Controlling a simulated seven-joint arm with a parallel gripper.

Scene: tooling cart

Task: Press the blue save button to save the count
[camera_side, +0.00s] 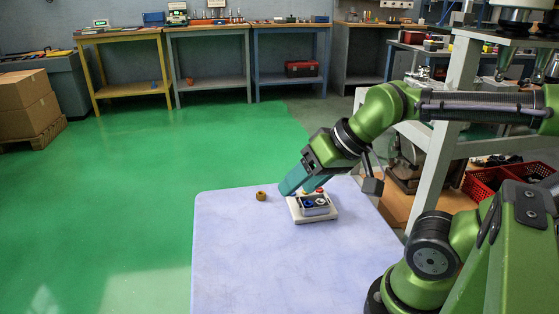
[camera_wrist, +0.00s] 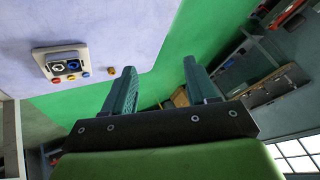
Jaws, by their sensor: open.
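A pale control box (camera_side: 313,216) stands on the lavender tabletop. A blue button (camera_side: 308,203) sits on its top beside a white one, with a red button behind. The box also shows at the upper left of the wrist view (camera_wrist: 40,58), with the blue button (camera_wrist: 73,66) in a dark recessed panel. My gripper (camera_side: 287,188) is tilted down, just behind and left of the box in the side view. It is open and empty in the wrist view (camera_wrist: 159,68), with the box outside the jaws. Whether the fingers touch the box cannot be told.
A small brown ring-like piece (camera_side: 261,196) lies on the table (camera_side: 250,260) left of the box; it also shows in the wrist view (camera_wrist: 111,71). The front and left of the tabletop are clear. A grey shelf frame (camera_side: 444,140) and red crates (camera_side: 484,184) stand at right.

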